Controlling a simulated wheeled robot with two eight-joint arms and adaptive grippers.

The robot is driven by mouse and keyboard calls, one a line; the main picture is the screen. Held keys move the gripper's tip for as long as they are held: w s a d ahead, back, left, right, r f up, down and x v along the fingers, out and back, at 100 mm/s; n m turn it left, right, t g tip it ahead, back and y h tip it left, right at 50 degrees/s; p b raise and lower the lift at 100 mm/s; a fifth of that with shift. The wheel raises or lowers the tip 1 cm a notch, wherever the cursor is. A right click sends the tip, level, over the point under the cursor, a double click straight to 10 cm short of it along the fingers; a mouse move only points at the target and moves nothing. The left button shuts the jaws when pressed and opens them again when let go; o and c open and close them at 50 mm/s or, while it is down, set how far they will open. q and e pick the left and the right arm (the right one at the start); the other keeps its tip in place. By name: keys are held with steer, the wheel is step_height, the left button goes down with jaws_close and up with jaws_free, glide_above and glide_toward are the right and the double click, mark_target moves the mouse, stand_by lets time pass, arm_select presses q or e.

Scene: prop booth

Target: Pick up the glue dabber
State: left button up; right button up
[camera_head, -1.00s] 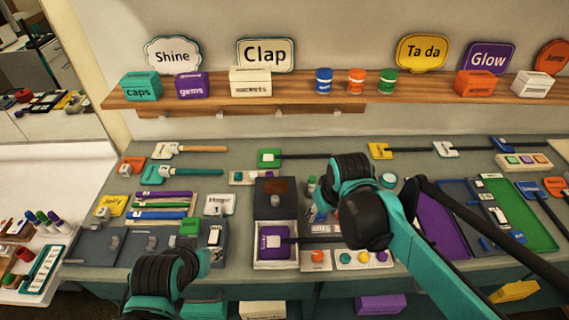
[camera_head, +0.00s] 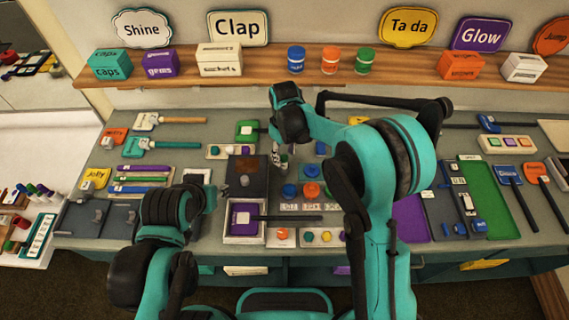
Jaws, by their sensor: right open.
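My right arm reaches in over the bench, and its right gripper (camera_head: 280,157) points down just right of a dark open-topped box (camera_head: 247,178). Its jaws are open. The fingers are small and partly covered by the arm's wrist. I cannot make out the glue dabber for certain. A small green-capped bottle stood near this spot in the earlier view, and the gripper now covers most of that place.
Blue (camera_head: 289,191) and orange (camera_head: 311,190) round lids sit close to the right gripper. A wooden shelf (camera_head: 400,77) with boxes and jars runs behind. My right arm hides the bench centre.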

mark_target(284, 157)
step_height(284, 157, down, 3)
steer(key=shift+f+b, duration=0.2)
steer(key=shift+b, duration=0.1)
jaws_close()
steer(key=shift+r, duration=0.1)
